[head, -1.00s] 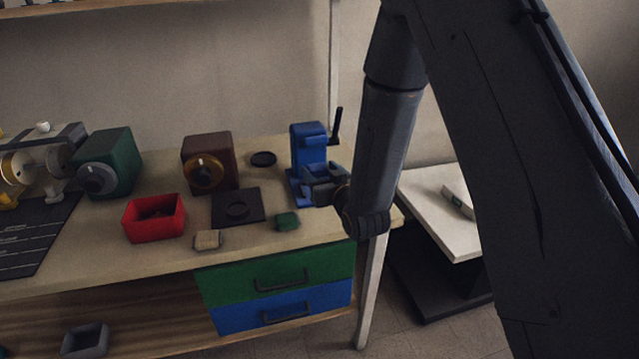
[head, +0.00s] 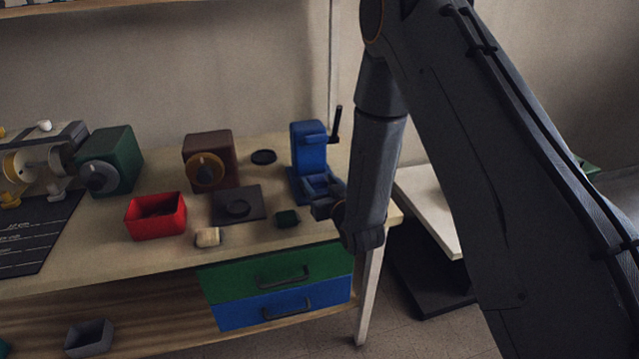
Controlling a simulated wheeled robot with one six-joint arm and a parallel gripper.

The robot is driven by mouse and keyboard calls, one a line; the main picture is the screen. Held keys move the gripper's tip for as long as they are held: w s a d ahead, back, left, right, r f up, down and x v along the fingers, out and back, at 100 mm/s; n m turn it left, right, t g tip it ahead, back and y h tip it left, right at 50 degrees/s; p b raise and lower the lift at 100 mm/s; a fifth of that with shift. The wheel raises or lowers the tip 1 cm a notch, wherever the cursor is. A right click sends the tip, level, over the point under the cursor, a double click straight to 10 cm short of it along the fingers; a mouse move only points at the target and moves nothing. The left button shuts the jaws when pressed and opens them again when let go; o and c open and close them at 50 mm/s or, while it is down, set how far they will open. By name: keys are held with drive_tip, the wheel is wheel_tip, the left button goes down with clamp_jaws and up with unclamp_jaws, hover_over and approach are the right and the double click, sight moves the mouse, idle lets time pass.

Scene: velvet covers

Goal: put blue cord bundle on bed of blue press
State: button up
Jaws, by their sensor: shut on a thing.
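The blue press (head: 309,148) stands upright near the right end of the workbench, with a dark lever at its right. Its low blue base or bed is partly covered by my gripper. My gripper (head: 321,192) is at the front right of the press, low over the bed. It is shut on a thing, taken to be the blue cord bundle. The bundle cannot be made out clearly against the blue press and the dark fingers. I cannot tell whether it touches the bed.
A green bundle (head: 287,218) and a beige bundle (head: 208,237) lie near the bench's front edge. A dark square plate (head: 255,193), a red bin (head: 155,230), a brown box (head: 222,150) and a black disc (head: 263,157) stand left of the press.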

drive_tip(key=shift+f, duration=0.5)
drive_tip(key=o, duration=1.1)
